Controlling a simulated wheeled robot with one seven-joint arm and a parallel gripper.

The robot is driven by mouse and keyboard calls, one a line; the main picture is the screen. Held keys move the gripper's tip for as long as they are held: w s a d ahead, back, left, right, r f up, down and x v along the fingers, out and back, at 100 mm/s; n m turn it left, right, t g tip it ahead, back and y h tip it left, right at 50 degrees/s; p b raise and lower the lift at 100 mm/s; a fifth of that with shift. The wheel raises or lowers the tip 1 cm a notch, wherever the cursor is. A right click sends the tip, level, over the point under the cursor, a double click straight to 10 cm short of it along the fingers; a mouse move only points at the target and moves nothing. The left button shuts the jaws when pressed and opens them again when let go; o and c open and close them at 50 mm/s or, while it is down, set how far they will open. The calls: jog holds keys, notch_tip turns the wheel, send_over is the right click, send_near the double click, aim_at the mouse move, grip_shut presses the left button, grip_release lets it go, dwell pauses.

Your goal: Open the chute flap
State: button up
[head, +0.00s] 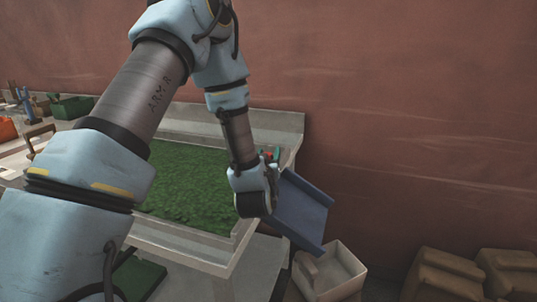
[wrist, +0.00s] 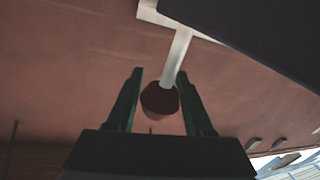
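In the wrist view a dark red knob (wrist: 160,100) sits on the end of a pale rod (wrist: 176,58), which joins a pale bar at the top. My gripper (wrist: 163,85) is open, with its dark green fingers on either side of the knob. A gap shows between each finger and the knob. In the head view my gripper (head: 272,156) is at the right end of the trough, by the top of the blue chute (head: 302,212). A bit of red shows there, mostly hidden by my wrist. I cannot make out the flap itself.
The trough (head: 205,242) holds green material and has a pale raised rim. An open beige box (head: 340,275) stands below the chute's lower end. Brown sacks (head: 445,275) lie at the lower right. A reddish wall rises behind. A dark panel (wrist: 255,35) fills the wrist view's top right.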

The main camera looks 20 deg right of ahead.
grip_shut()
dwell(1.0)
